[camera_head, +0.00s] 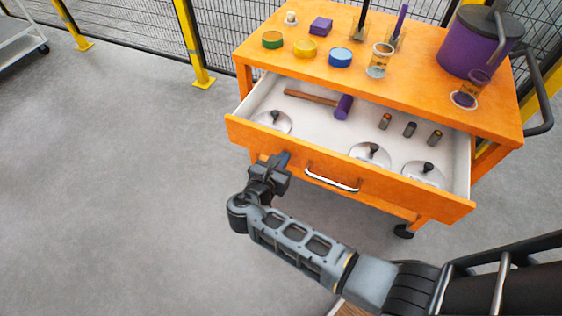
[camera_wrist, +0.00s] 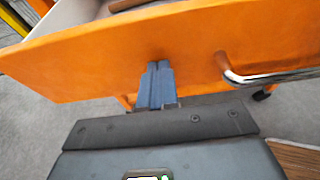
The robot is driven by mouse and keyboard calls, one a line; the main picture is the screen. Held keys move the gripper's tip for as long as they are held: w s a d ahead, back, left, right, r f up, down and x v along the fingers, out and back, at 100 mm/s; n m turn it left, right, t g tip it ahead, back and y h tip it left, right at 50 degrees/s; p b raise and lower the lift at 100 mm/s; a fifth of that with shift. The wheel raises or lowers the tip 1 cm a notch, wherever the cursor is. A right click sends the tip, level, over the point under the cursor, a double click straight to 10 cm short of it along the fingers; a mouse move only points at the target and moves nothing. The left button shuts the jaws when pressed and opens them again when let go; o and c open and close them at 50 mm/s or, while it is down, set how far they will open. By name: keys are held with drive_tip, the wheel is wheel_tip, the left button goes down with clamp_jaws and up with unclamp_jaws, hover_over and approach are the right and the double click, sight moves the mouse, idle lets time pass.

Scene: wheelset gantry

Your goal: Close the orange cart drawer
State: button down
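The orange cart (camera_head: 420,85) stands at the upper right in the head view, with its drawer (camera_head: 262,137) pulled well out. The drawer holds a hammer (camera_head: 342,106), round pan-like lids (camera_head: 369,156) and several small cylinders (camera_head: 410,129). Its front panel (camera_wrist: 110,52) fills the upper part of the wrist view, with a silver handle (camera_head: 332,180) at its middle. My gripper (camera_head: 284,158) is at the drawer front, left of the handle, and its fingers (camera_wrist: 156,68) are together and empty. The tips appear to be at or very near the panel; contact is not certain.
On the cart top are a purple pot (camera_head: 468,52), glass beakers (camera_head: 379,62), coloured round tins (camera_head: 340,57) and a purple block (camera_head: 321,25). A mesh fence with yellow posts (camera_head: 190,45) runs behind.

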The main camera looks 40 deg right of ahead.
drive_tip(key=w+d+b, duration=0.1)
drive_tip(key=w+d, duration=0.1)
drive_tip(key=d, duration=0.5)
drive_tip(key=w+d, duration=0.3)
drive_tip(key=d, duration=0.5)
drive_tip(key=w+d+b, duration=0.1)
drive_tip(key=w+d, duration=0.2)
drive_tip(key=d, duration=0.4)
drive_tip(key=shift+d+b, duration=0.25)
drive_tip(key=shift+b, duration=0.05)
drive_tip(key=shift+w+d, duration=0.25)
drive_tip(key=shift+d, duration=0.2)
drive_tip(key=shift+d+r, duration=0.1)
drive_tip(key=shift+r, duration=0.05)
drive_tip(key=shift+d+r, duration=0.1)
drive_tip(key=shift+d, duration=0.05)
drive_tip(key=shift+s+a, duration=0.1)
drive_tip(key=shift+a, duration=0.25)
drive_tip(key=v, duration=0.4)
drive_tip(key=f+p+v, duration=0.1)
drive_tip(key=v, duration=0.9)
drive_tip(key=shift+a+f+p, duration=0.25)
drive_tip(key=shift+f+p, duration=0.1)
